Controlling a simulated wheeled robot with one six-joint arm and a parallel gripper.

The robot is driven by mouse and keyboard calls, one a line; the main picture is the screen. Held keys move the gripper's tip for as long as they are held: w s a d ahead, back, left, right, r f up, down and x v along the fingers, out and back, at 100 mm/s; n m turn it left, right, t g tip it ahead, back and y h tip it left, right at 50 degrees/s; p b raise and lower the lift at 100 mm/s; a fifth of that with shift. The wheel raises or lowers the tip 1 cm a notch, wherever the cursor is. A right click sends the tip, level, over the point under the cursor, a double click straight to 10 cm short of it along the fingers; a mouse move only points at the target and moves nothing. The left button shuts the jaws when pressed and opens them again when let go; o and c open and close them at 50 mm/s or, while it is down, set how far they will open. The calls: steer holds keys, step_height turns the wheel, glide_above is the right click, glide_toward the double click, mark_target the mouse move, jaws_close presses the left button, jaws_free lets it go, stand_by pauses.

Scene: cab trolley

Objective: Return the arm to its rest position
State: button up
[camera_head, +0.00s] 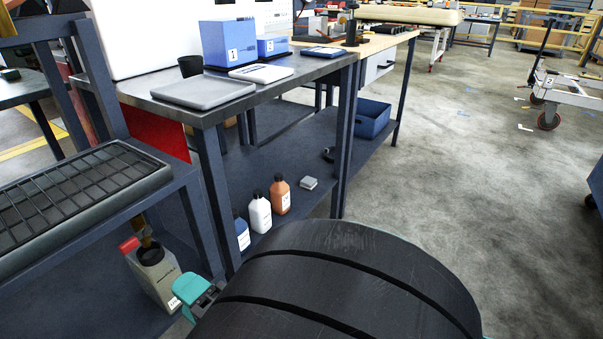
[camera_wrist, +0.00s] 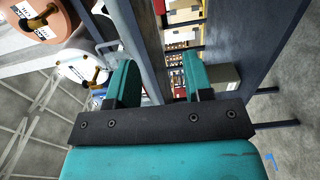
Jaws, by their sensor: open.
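My gripper (camera_head: 194,292) shows as a teal finger at the lower left of the head view, partly hidden behind my own black arm link. It is just right of a grey-beige canister (camera_head: 155,278) on the low shelf; I cannot tell whether they touch. In the wrist view my gripper (camera_wrist: 160,80) has its two teal fingers wide apart, with nothing held between them. A dark upright post (camera_wrist: 143,40) shows beyond the fingers. My large black arm link covers the bottom centre of the head view.
A steel workbench (camera_head: 225,105) stands behind my arm, with blue boxes (camera_head: 228,42) on top. White (camera_head: 260,213) and orange (camera_head: 280,196) bottles stand on its lower shelf. A gridded bench (camera_head: 75,200) is at the left. The floor at right (camera_head: 440,170) is open.

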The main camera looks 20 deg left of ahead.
steer(key=w+d+r+m+t+h, duration=0.35)
steer(key=w+d+m, duration=0.25)
steer(key=w, duration=0.3)
steer(key=w+d+r+m+t+h, duration=0.2)
steer(key=w+d+m+t+h, duration=0.25)
steer(key=w+m, duration=0.3)
steer(key=w+d+r+m+g+h, duration=0.1)
steer(key=w+d+m+g+h, duration=0.15)
steer(key=d+m, duration=0.4)
steer(key=w+d+r+m+g+h, duration=0.1)
steer(key=d+m+g+h, duration=0.15)
steer(key=d, duration=0.75)
steer(key=s+d+r+m+g, duration=0.2)
steer(key=s+d+r+g, duration=0.15)
steer(key=s+d, duration=0.4)
steer(key=s+d+r+m+g, duration=0.1)
steer(key=s+d+r+g, duration=0.25)
steer(key=s, duration=0.75)
step_height(320, 180, up, 24)
steer(key=p, duration=2.4)
steer(key=shift+s+d+g+p, duration=0.3)
steer(key=shift+s+d, duration=0.05)
steer(key=shift+s, duration=0.1)
